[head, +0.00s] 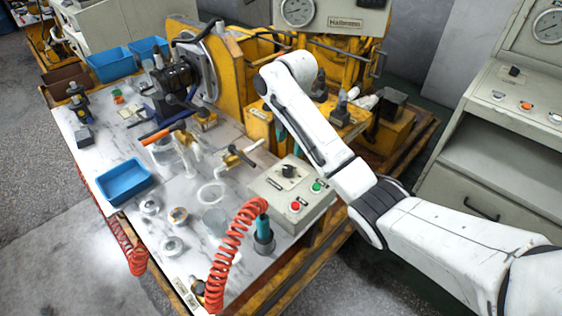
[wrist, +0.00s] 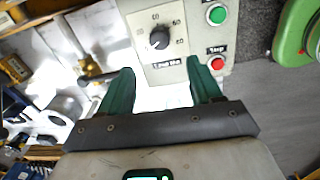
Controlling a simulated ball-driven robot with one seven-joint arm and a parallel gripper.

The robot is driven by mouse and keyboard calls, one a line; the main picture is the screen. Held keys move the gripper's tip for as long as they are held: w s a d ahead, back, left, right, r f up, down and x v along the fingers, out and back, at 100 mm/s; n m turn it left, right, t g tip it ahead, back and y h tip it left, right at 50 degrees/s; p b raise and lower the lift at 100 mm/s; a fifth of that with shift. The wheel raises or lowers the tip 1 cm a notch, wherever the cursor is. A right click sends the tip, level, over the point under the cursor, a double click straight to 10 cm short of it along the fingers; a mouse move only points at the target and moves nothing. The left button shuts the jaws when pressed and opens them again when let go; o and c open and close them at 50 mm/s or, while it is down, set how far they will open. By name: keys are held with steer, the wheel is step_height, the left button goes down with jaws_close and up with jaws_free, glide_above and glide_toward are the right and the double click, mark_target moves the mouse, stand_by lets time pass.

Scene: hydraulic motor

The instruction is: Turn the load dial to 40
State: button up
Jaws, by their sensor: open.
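The load dial is a black knob (wrist: 158,40) on a pale plate with printed numbers around it, and a label below. In the head view the dial (head: 289,171) sits on top of the grey control box (head: 268,188). I cannot tell which number its pointer marks. My gripper (wrist: 160,68) is open and empty, its two green fingers spread. In the wrist view the knob lies beyond the gap between the fingertips, apart from them. In the head view my gripper is mostly hidden by my arm; teal finger parts show above the box.
A green button (wrist: 217,15) and red stop button (wrist: 217,62) are right of the dial in the wrist view.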

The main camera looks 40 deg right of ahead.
mark_target(287, 169)
steer(key=f, duration=0.3)
steer(key=f+b, duration=0.1)
steer(key=f, duration=0.6)
steer(key=shift+w+f, duration=0.25)
steer(key=shift+c, duration=0.2)
steer(key=c, duration=1)
